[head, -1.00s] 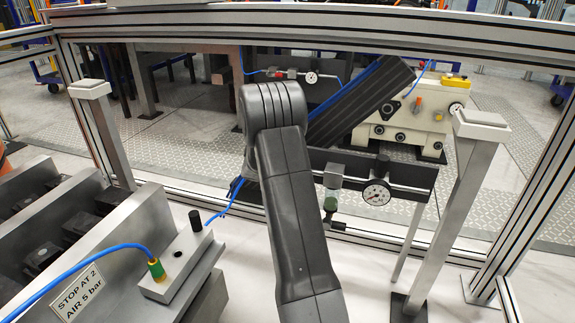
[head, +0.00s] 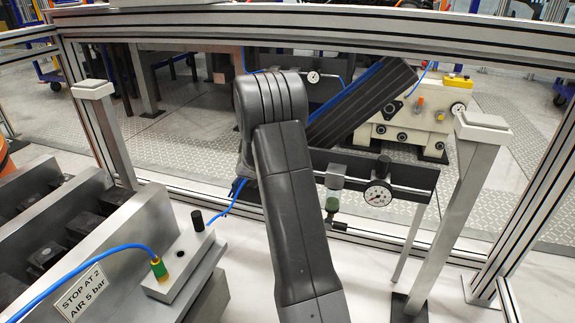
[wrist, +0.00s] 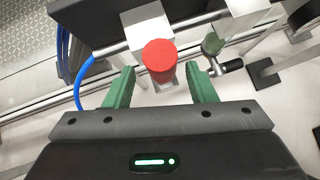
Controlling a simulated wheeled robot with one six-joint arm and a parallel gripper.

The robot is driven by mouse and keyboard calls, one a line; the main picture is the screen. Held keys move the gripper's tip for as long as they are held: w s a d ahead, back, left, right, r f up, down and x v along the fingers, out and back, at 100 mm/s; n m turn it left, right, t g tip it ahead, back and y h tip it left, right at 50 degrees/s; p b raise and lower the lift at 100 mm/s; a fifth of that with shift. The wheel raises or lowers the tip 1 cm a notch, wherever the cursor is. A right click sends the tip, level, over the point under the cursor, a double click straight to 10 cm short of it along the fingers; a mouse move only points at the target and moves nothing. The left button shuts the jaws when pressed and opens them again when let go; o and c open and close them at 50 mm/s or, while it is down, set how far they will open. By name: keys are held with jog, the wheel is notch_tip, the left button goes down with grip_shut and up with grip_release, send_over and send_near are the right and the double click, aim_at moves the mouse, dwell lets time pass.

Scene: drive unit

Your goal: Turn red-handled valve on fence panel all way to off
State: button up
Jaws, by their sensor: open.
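The red handle (wrist: 159,60) shows end-on in the wrist view, in front of a pale metal block (wrist: 145,27) on the air line. My gripper (wrist: 160,80) is open, with one green finger on each side and below the handle in the picture. Gaps show between the handle and both fingers. In the head view my arm hides the handle and gripper. The dark panel (head: 405,174) there carries a filter with a green bowl (head: 333,200) and a round gauge (head: 378,193). The bowl also shows right of the handle in the wrist view (wrist: 212,43).
A blue hose (head: 226,205) runs behind my arm. A grey post (head: 460,205) stands at right, and a fixture with a "STOP AT 2 AIR 5 bar" label (head: 80,292) stands at left. Aluminium fence rails (head: 430,22) cross behind. Pale floor lies around the panel.

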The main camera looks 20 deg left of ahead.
jog(key=p+v, duration=0.2)
jog(key=v, duration=0.7)
jog(key=shift+s+a+r, duration=0.15)
jog(key=shift+s+r, duration=0.05)
jog(key=shift+s, duration=0.1)
dwell(1.0)
